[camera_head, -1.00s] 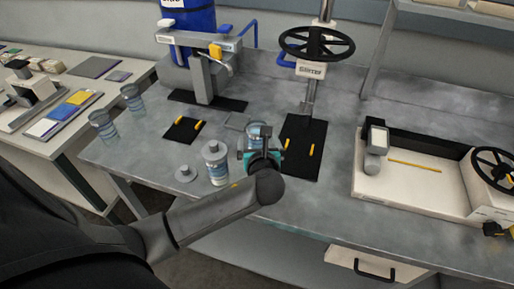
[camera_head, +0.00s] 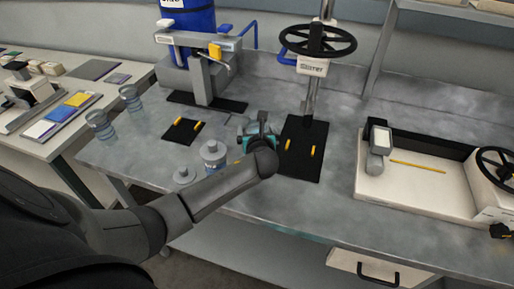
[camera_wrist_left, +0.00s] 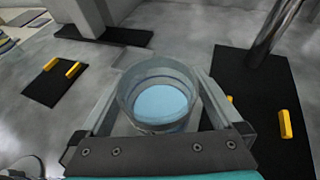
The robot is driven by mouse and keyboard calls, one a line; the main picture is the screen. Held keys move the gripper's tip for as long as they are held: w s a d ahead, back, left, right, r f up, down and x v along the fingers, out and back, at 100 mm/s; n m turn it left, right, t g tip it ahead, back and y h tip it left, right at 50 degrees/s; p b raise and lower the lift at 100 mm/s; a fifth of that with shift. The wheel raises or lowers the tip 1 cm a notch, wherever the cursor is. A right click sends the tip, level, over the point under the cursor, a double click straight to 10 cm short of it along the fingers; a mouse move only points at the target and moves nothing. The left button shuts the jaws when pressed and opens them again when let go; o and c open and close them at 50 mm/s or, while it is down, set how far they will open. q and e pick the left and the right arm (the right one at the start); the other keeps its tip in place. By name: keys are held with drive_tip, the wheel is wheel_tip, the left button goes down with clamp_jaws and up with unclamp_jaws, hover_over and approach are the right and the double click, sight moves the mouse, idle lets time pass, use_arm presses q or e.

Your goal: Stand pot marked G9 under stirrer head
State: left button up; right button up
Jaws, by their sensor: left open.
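In the left wrist view a clear round pot (camera_wrist_left: 158,98) with pale blue contents stands upright between the fingers of my left gripper (camera_wrist_left: 160,112). The jaws are open around it; I cannot tell if either finger touches. No G9 mark is legible. In the head view my left gripper (camera_head: 259,124) reaches over the bench and hides the pot. The stirrer (camera_head: 313,67), with a black handwheel on a metal column, stands to its right. Its black base (camera_head: 303,165) has two yellow strips and is empty. My right gripper is not in view.
A lidded jar (camera_head: 213,155) and a loose lid (camera_head: 184,175) stand left of my gripper. A second black mat (camera_head: 183,138) with yellow strips lies beyond. A white tray machine (camera_head: 412,190) fills the right.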

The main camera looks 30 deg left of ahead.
use_arm(q)
drive_tip(key=shift+r, duration=0.1)
clamp_jaws()
idle(0.7)
